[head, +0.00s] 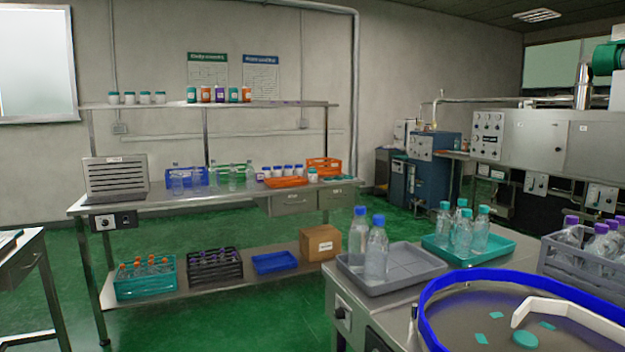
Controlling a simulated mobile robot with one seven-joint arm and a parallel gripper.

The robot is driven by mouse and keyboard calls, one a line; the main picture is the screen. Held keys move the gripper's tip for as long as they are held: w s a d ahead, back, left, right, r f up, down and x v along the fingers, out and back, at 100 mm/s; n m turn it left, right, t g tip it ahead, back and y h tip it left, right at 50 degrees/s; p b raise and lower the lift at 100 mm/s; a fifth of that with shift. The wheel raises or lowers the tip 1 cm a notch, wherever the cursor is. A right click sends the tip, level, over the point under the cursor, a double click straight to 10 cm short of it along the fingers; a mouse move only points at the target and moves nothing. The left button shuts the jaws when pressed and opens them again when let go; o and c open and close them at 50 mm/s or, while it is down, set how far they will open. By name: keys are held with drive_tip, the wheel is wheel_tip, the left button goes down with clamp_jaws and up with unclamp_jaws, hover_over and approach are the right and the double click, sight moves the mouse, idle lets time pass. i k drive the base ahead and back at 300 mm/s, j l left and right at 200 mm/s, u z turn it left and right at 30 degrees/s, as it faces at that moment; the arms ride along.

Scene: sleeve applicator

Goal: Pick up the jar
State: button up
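Several jars stand on the far workbench, and I cannot tell which is the task's jar. Coloured jars (219,95) in orange, purple and teal stand further right on that shelf. Small white jars with purple-blue lids (277,172) stand on the benchtop, and a white jar with a teal lid (312,177) stands to their right by the orange crate. My gripper is not in view.
The far bench (225,198) also holds bottles and trays, with crates and a cardboard box (320,243) below. A nearer table at right has a grey tray (405,265), a teal tray (498,248) and a blue-rimmed round machine (428,300). Green floor (225,318) is open between them.

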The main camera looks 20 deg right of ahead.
sight(312, 174)
drive_tip(key=i+j+u, duration=0.15)
drive_tip(key=i, duration=0.25)
drive_tip(key=i+j, duration=0.15)
drive_tip(key=i, duration=0.45)
drive_tip(key=i+j, duration=0.15)
drive_tip(key=i, duration=0.45)
drive_tip(key=i+z, duration=0.25)
drive_tip(key=i, duration=1.05)
drive_tip(key=i+z, duration=0.4)
drive_tip(key=i+j+z, duration=0.15)
drive_tip(key=i+z, duration=0.2)
drive_tip(key=i, duration=0.3)
drive_tip(key=i+l+z, duration=0.25)
drive_tip(key=i, duration=0.3)
drive_tip(key=i+z, duration=0.3)
drive_tip(key=i, duration=0.25)
drive_tip(key=i+l+u, duration=0.1)
drive_tip(key=i+l, duration=0.15)
drive_tip(key=i, duration=0.2)
drive_tip(key=i+l+u, duration=0.1)
drive_tip(key=i+l, duration=0.15)
drive_tip(key=i, duration=0.65)
